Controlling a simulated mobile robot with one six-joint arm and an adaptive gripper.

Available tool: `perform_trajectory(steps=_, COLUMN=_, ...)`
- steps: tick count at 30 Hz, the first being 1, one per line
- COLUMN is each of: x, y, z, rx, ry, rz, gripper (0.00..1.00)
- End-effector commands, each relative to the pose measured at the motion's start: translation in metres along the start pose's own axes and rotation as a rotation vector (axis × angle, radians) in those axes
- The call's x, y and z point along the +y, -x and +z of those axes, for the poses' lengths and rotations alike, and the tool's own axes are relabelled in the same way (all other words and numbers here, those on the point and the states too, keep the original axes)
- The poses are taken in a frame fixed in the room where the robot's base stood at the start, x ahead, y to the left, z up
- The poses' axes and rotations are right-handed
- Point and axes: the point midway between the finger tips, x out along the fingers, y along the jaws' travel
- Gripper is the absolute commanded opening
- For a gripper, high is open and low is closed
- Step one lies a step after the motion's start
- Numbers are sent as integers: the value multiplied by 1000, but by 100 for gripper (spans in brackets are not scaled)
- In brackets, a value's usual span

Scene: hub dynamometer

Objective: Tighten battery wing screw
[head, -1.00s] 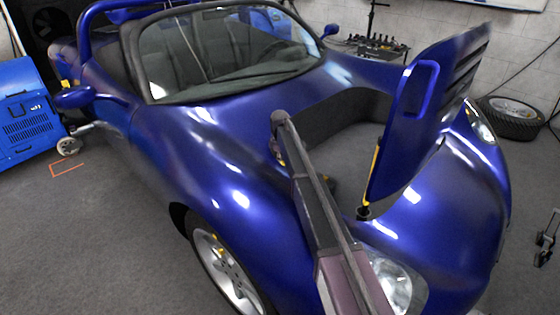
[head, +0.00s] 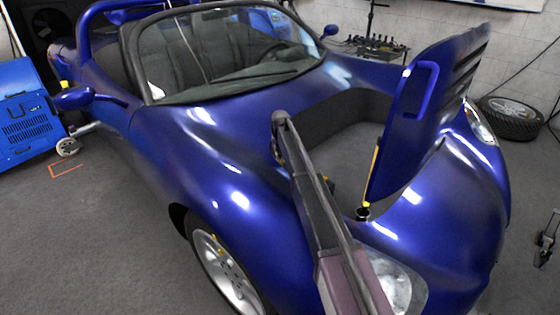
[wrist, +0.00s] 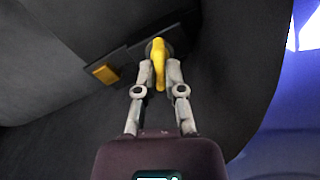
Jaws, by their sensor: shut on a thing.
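The yellow wing screw (wrist: 158,60) sits on a dark bracket (wrist: 125,55) inside the car's front compartment, in the wrist view. Its wing stands close to upright in the picture. My gripper (wrist: 160,72) is shut on the wing screw, with one grey finger on each side of it. In the head view my arm reaches over the front fender into the compartment. The wing screw and my fingertips are hidden there behind the arm and the bodywork.
A yellow-orange block (wrist: 105,74) is on the bracket left of the screw. Dark compartment walls (wrist: 50,70) lie close around my gripper. The blue raised lid (head: 420,110) stands to the right of my arm, above the compartment opening (head: 350,125).

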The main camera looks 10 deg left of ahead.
Motion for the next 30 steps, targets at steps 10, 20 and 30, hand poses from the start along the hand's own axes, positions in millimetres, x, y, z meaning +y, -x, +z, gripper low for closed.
perform_trajectory(steps=10, x=6, y=0, z=4, rx=-6, ry=-331, rz=8, gripper=0)
perform_trajectory(steps=20, x=7, y=0, z=5, rx=-6, ry=-599, rz=9, gripper=0)
perform_trajectory(steps=30, x=7, y=0, z=6, rx=-6, ry=-725, rz=9, gripper=0)
